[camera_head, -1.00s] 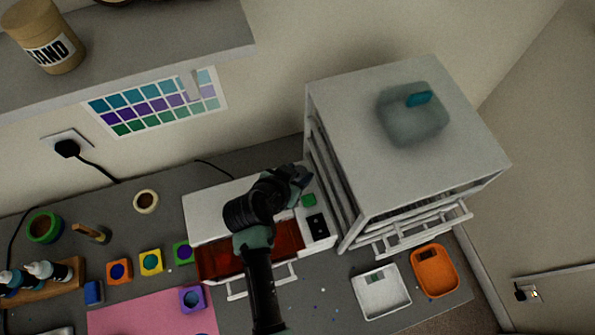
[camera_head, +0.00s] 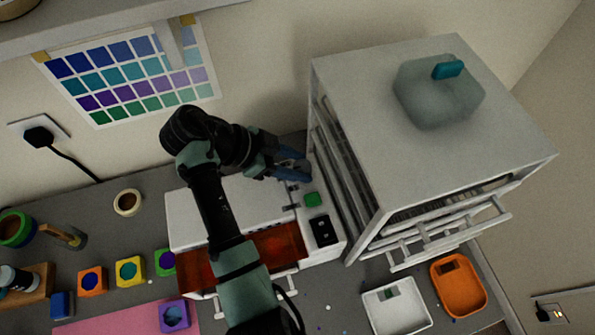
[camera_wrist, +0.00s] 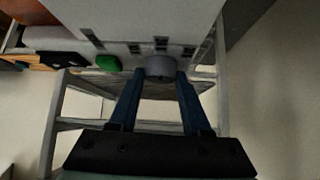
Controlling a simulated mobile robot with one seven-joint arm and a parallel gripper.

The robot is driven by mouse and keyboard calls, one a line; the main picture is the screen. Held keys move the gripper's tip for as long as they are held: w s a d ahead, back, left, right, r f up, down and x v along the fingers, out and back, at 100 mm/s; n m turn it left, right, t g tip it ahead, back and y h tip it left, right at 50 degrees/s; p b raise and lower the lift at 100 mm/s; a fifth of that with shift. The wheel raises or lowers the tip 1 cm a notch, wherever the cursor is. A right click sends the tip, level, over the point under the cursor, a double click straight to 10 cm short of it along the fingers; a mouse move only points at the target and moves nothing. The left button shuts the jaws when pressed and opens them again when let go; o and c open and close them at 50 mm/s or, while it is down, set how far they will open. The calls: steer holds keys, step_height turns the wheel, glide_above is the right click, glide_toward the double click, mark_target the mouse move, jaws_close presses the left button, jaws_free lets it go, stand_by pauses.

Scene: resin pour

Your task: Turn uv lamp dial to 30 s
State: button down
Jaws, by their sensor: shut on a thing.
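The UV lamp (camera_head: 225,205) is a white box with an orange-red window on the grey bench, and it also shows in the wrist view (camera_wrist: 150,15). Its dial (camera_wrist: 160,68) is a grey round knob on the control strip, with dark marks around it. My gripper (camera_wrist: 160,82) is shut on the dial, one blue finger on each side. In the head view my gripper (camera_head: 292,172) is at the lamp's back right, and its fingers hide the dial. A green button (camera_head: 313,199) sits beside the dial, also in the wrist view (camera_wrist: 108,63). The dial's setting cannot be read.
A white drawer rack (camera_head: 440,130) with a translucent teal-handled container (camera_head: 440,90) on top stands close right of the lamp. White (camera_head: 396,308) and orange (camera_head: 459,286) trays lie in front of it. Several coloured blocks (camera_head: 130,270) stand left of the lamp.

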steer(key=m+g, duration=0.1)
steer(key=m, duration=0.1)
steer(key=m+g, duration=0.1)
steer(key=g, duration=0.1)
steer(key=shift+w+a+m, duration=0.15)
steer(key=shift+w+m, duration=0.05)
steer(key=shift+m, duration=0.2)
steer(key=m+g, duration=0.1)
steer(key=m, duration=0.1)
steer(key=m+g, duration=0.2)
steer(key=shift+w+y, duration=0.2)
steer(key=shift+y, duration=0.1)
steer(key=shift+d+m+b, duration=0.2)
steer(key=shift+m+b, duration=0.1)
steer(key=shift+c, duration=1.8)
jaws_free()
